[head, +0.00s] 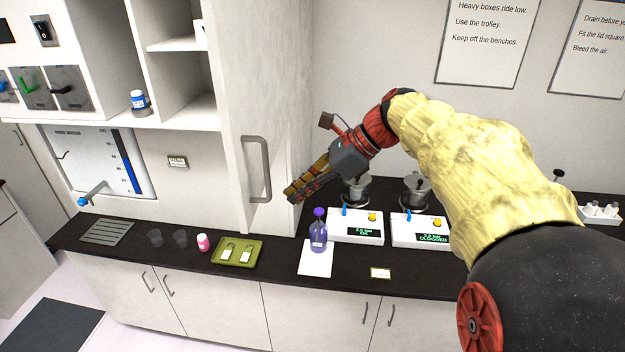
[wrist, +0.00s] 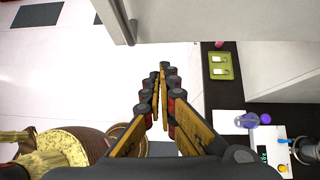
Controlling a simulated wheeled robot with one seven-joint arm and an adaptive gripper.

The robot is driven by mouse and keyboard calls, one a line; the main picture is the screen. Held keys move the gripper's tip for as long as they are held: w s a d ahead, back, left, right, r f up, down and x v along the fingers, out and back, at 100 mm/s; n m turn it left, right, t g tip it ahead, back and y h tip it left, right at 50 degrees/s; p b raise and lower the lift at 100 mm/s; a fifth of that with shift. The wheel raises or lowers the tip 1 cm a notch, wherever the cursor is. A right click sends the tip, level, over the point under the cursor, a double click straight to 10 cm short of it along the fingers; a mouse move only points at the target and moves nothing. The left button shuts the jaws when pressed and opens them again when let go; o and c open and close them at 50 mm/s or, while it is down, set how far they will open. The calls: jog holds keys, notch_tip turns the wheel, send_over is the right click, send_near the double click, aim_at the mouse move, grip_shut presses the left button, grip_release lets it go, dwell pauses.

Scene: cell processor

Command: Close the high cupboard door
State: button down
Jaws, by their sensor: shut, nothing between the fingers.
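The high cupboard door (head: 225,90) stands open in the head view, sticking out from the cupboard with its shelves (head: 182,85) exposed at the left. Its grey bar handle (head: 257,168) is on the face towards me, low on the door. My gripper (head: 291,195) is shut and empty, just right of the handle in the picture. In the wrist view the fingertips (wrist: 160,70) are together below the door's lower part (wrist: 170,18), with the handle (wrist: 122,22) ahead to the left. I see no clear contact with the door.
Below is a dark bench (head: 285,256) with a purple bottle (head: 318,232), a green tray (head: 237,251), a pink-white jar (head: 203,243) and two white devices (head: 355,228) with metal pots. A blue-capped jar (head: 139,101) stands on the cupboard's lower shelf. The floor left of my gripper looks clear.

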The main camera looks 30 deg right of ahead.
jog(key=shift+w+a+f+p, duration=0.15)
jog(key=shift+w+a+f, duration=0.1)
jog(key=shift+w+a, duration=0.4)
jog(key=shift+w+a+f+p, duration=0.2)
jog(key=shift+w+a+f, duration=0.1)
jog(key=shift+a, duration=0.65)
jog(key=shift+w+a+f+p, duration=0.15)
jog(key=shift+w+a+f, duration=0.1)
jog(key=shift+w+a, duration=0.4)
jog(key=shift+s+a, duration=0.15)
jog(key=shift+a, duration=0.05)
